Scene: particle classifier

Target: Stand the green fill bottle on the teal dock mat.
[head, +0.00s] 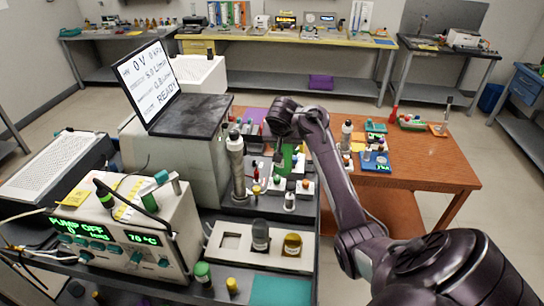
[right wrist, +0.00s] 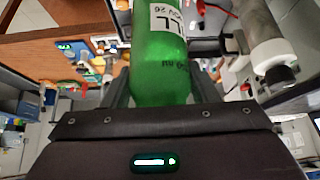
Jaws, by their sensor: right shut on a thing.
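The green fill bottle (right wrist: 160,62) fills the middle of the right wrist view, with a white label lettered "LL". My right gripper (right wrist: 159,92) is shut on it, a finger on each side. In the head view part of the green bottle (head: 289,158) shows below my right wrist, over the back of the bench; its base is hard to make out. The teal dock mat (head: 281,291) lies flat at the front edge of the bench, well nearer than the bottle, and its visible part is bare. My left gripper is not in view.
A green-capped bottle (head: 203,272) and a small yellow-capped vial (head: 232,285) stand left of the mat. A tall metal cylinder (head: 236,165) and small vials stand near the held bottle.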

